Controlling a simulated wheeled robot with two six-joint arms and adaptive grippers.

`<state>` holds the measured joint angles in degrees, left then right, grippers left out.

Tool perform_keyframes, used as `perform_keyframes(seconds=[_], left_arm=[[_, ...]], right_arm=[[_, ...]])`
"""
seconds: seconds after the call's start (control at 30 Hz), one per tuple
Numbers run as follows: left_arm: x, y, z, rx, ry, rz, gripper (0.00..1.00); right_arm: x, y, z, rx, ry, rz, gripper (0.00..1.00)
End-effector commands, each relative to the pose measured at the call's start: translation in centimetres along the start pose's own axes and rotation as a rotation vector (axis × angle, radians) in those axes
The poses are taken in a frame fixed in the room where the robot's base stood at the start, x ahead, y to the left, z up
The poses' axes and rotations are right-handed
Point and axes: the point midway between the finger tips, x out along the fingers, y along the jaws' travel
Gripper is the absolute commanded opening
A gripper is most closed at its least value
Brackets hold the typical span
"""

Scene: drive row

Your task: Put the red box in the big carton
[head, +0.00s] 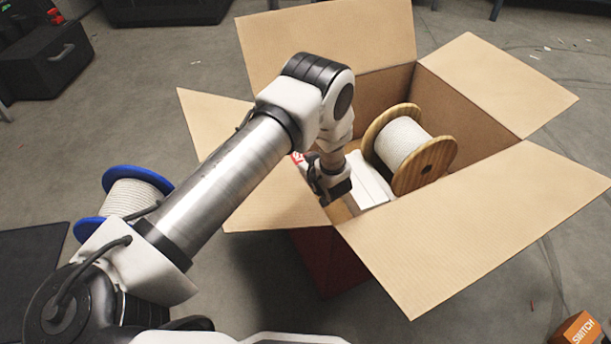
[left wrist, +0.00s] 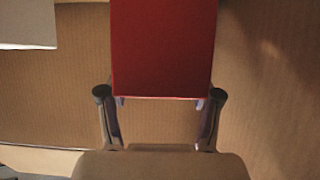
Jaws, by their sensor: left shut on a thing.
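My left gripper (head: 328,185) reaches over the near left side of the open big carton (head: 372,98). In the left wrist view its fingers (left wrist: 160,112) are shut on the red box (left wrist: 163,50), with brown cardboard behind it. In the head view the arm and gripper hide most of the box; a small red and white patch shows beside the gripper. I cannot tell whether the box touches the carton's floor. My right gripper is not in view.
Inside the carton are a wooden spool of white cable (head: 432,165) and a white box (head: 368,180). The carton's flaps spread outward. A blue-rimmed spool (head: 133,196) stands on the floor at left. An orange box (head: 577,330) is at lower right. Black cases (head: 45,62) stand at upper left.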

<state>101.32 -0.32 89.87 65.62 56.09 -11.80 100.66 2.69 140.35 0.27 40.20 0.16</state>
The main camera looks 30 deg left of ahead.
Motion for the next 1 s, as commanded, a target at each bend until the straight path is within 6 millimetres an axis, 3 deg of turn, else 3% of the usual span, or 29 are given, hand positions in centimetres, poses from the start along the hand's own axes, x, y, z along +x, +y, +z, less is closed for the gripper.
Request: perform_keyframes(seconds=[0.13, 0.5, 0.53, 0.57, 0.6, 0.9, 1.0], left_arm=[[1.5, 0.0, 2.7, 0.001, 0.001, 0.000, 0.20], [1.6, 0.0, 2.9, 0.001, 0.001, 0.001, 0.20], [1.5, 0.0, 2.8, 0.001, 0.000, 0.001, 0.75], [1.5, 0.0, 2.8, 0.001, 0.000, 0.001, 0.85], [1.5, 0.0, 2.8, 0.001, 0.000, 0.001, 0.89], [1.4, 0.0, 2.7, 0.000, 0.000, 0.001, 0.89], [0.6, 0.1, 2.2, 0.003, 0.000, 0.002, 0.89]], right_arm=[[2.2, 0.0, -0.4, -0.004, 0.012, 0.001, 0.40], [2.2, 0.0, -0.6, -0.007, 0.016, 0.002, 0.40], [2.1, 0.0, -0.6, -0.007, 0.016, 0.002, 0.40], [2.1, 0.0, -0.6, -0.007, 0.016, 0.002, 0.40], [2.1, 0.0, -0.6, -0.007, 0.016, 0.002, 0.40], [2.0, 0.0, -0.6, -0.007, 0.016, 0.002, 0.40], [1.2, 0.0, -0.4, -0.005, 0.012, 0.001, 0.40]])
